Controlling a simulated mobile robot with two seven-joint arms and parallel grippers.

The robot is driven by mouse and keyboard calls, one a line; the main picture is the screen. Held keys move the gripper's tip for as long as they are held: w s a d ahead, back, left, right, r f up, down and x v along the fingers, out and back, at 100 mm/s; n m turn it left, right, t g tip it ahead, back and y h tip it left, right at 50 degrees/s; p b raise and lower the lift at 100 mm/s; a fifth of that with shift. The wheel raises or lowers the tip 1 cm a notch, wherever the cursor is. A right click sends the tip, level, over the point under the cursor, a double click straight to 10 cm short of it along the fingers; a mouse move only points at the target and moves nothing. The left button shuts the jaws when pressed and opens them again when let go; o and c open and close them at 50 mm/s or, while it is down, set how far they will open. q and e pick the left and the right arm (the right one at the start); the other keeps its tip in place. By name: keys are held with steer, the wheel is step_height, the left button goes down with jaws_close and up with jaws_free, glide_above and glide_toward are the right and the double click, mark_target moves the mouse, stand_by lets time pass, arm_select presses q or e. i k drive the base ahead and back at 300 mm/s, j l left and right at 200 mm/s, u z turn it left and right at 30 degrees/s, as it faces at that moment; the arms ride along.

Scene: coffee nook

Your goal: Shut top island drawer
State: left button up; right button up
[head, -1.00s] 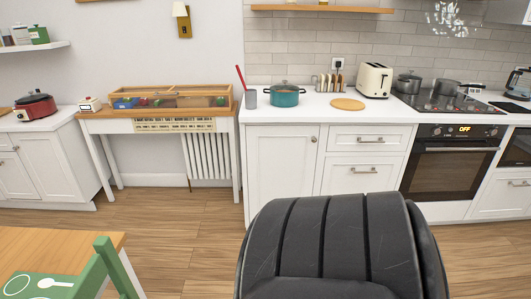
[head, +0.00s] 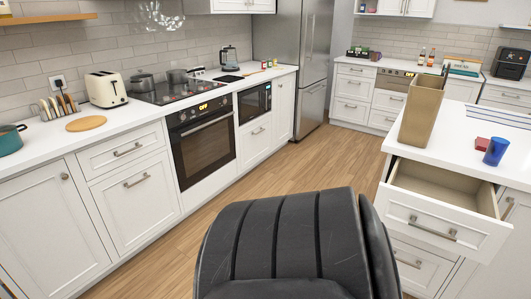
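The top island drawer (head: 440,226) is at the right of the head view, in the white island. It is pulled out, and its beige inside (head: 440,183) shows and looks empty in the part I can see. A metal bar handle (head: 432,229) is on its white front. A lower drawer (head: 408,262) beneath it looks closed. Neither of my grippers is in view.
On the island top (head: 459,128) stand a tall tan container (head: 421,110), a blue cup (head: 495,151) and a small red item (head: 482,145). Wooden floor (head: 310,165) is clear between the island and the left counter with its oven (head: 205,142).

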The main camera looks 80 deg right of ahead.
mark_target(457, 214)
steer(key=z, duration=3.55)
